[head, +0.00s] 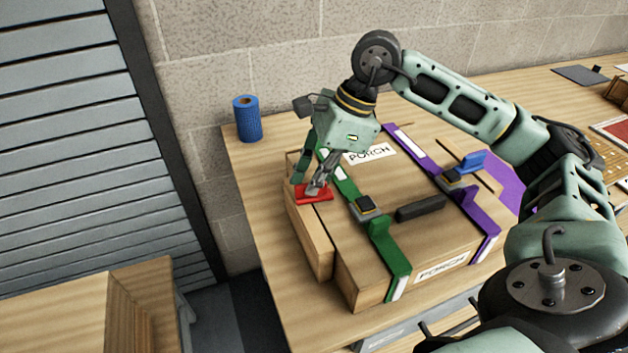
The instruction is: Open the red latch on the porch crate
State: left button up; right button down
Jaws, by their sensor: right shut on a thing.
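The porch crate (308,249) is a wooden box on the table, with white labels reading PORCH on its top and front. A green strap (392,262) and a purple strap (467,206) run over it. The red latch (318,197) lies at the crate's left end. My right gripper (313,190) reaches down from above and is shut on the red latch, its fingers covering part of it. A blue latch (473,162) stands up at the crate's right side. My left gripper is not in view.
A blue roll (247,119) stands on the table (257,184) behind the crate. A dark handle (421,207) lies on the lid between the straps. A block wall is close behind, and panels (612,132) lie at the far right.

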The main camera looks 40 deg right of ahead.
jog(key=m, duration=0.1)
jog(key=m+t+b, duration=0.1)
jog(key=shift+s+a+f+m+h+b, duration=0.1)
jog(key=shift+s+a+m+h+b, duration=0.05)
jog(key=shift+s+m+h+b, duration=0.2)
jog(key=m, duration=0.2)
jog(key=m+t+h+b, duration=0.1)
jog(key=shift+s+a+m, duration=0.2)
jog(key=shift+a+m, duration=0.15)
jog(key=m, duration=0.1)
jog(key=m+h, duration=0.1)
jog(key=m, duration=0.1)
jog(key=shift+s+a+t, duration=0.1)
jog(key=shift+a+t, duration=0.2)
jog(key=shift+a+r+m+h, duration=0.1)
jog(key=shift+m+h, duration=0.2)
jog(key=shift+m, duration=0.4)
jog(key=shift+a+r+m+h, duration=0.1)
jog(key=shift+m+h, duration=0.15)
jog(key=shift+m, duration=0.45)
jog(key=c, duration=1.8)
grip_release()
jog(key=shift+s+b, duration=0.1)
jog(key=shift+b, duration=0.2)
jog(key=shift+c, duration=0.2)
